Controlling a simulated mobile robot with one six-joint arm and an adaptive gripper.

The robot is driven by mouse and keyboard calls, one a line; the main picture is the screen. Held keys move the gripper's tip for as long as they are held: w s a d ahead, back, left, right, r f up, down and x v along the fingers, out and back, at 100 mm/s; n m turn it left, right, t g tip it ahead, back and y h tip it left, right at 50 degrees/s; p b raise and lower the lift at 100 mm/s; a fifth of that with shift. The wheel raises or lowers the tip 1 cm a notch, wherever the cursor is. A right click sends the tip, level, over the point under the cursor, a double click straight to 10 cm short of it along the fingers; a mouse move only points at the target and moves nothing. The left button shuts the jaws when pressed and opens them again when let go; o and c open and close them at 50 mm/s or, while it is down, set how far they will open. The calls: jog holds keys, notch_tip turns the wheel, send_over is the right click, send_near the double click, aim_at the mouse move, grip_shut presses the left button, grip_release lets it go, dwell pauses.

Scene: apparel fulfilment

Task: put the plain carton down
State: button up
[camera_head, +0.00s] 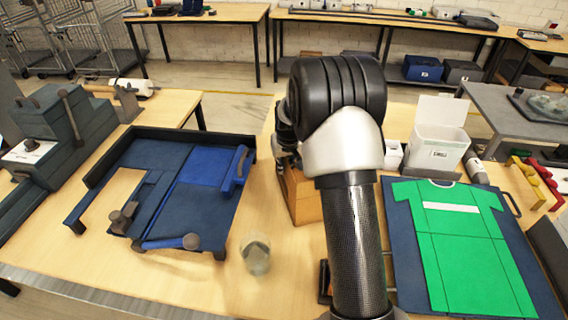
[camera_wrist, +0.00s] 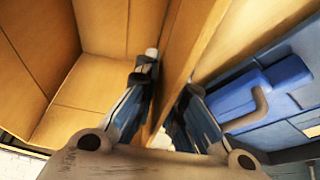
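The plain carton (camera_head: 304,200) is an orange-brown open box at the middle of the table in the head view, partly hidden behind my arm. Its inside (camera_wrist: 85,90) fills the left of the wrist view. My gripper (camera_wrist: 168,85) has one finger inside the carton and one outside, with the carton's wall between them. The fingers look closed on that wall. In the head view my gripper is mostly hidden by the arm. I cannot tell whether the carton's base touches the table.
A dark blue folding board (camera_head: 168,165) lies left of the carton. A green shirt (camera_head: 462,238) lies on a blue board at right. A white bin (camera_head: 438,148) stands behind it. A clear round object (camera_head: 256,255) is in front of the carton, on otherwise bare table.

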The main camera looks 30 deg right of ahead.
jog(key=shift+o, duration=1.3)
jog(key=shift+r, duration=0.1)
jog(key=p+v, duration=0.3)
jog(key=v, duration=0.9)
jog(key=s+a+r+n, duration=0.2)
jog(key=s+a+r, duration=1.1)
jog(key=s, duration=0.2)
jog(key=s+a, duration=0.3)
jog(key=s, duration=0.5)
jog(key=s+a+f+n+t+y, duration=0.1)
jog(key=s+a, duration=0.2)
jog(key=s, duration=0.6)
jog(key=shift+s, duration=0.2)
